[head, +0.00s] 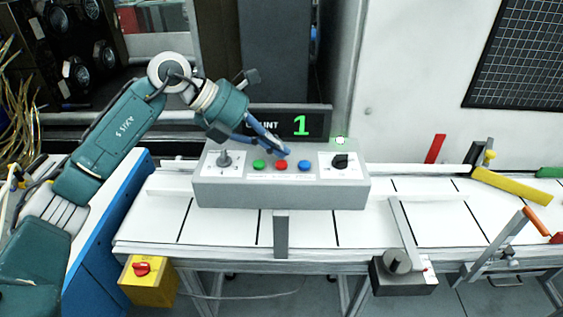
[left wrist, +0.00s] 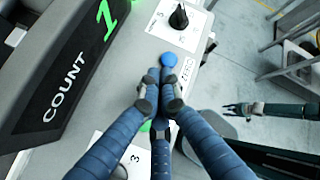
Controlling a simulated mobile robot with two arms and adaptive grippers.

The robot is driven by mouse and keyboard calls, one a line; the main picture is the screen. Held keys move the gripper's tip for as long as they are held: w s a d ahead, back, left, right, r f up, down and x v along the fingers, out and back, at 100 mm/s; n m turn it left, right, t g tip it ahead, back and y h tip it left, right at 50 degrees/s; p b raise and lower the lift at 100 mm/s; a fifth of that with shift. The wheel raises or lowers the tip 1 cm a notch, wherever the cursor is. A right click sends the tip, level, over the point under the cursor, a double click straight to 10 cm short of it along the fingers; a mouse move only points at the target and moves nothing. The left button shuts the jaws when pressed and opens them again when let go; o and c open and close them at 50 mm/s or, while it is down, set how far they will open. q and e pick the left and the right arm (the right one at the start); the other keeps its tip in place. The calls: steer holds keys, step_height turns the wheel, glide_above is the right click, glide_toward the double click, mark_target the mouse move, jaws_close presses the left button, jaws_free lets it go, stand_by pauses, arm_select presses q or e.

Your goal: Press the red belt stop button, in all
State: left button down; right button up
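The red button (head: 281,165) is on the front of a grey control box (head: 280,193), between a green button (head: 259,165) and a blue button (head: 305,165). My left gripper (head: 286,152) has its blue fingers drawn together, empty, tips just above and behind the red button in the head view. I cannot tell whether they touch it. In the left wrist view the fingertips (left wrist: 158,88) hide the red button; the blue button (left wrist: 169,60) shows beyond them. My right gripper (left wrist: 240,109) shows small, away from the box; its finger opening is unclear.
A yellow box with a red switch (head: 147,280) hangs below the white conveyor (head: 215,227).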

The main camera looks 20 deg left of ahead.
mark_target(278, 163)
arm_select(q)
steer(key=shift+f, duration=0.15)
steer(key=shift+f, duration=0.3)
steer(key=shift+f+b, duration=0.55)
steer(key=shift+b, duration=0.1)
stand_by(0.6)
steer(key=shift+r, duration=0.15)
stand_by(0.3)
steer(key=shift+r+p, duration=0.7)
steer(key=shift+r, duration=0.1)
step_height(278, 163, up, 5)
steer(key=p, duration=0.4)
stand_by(0.7)
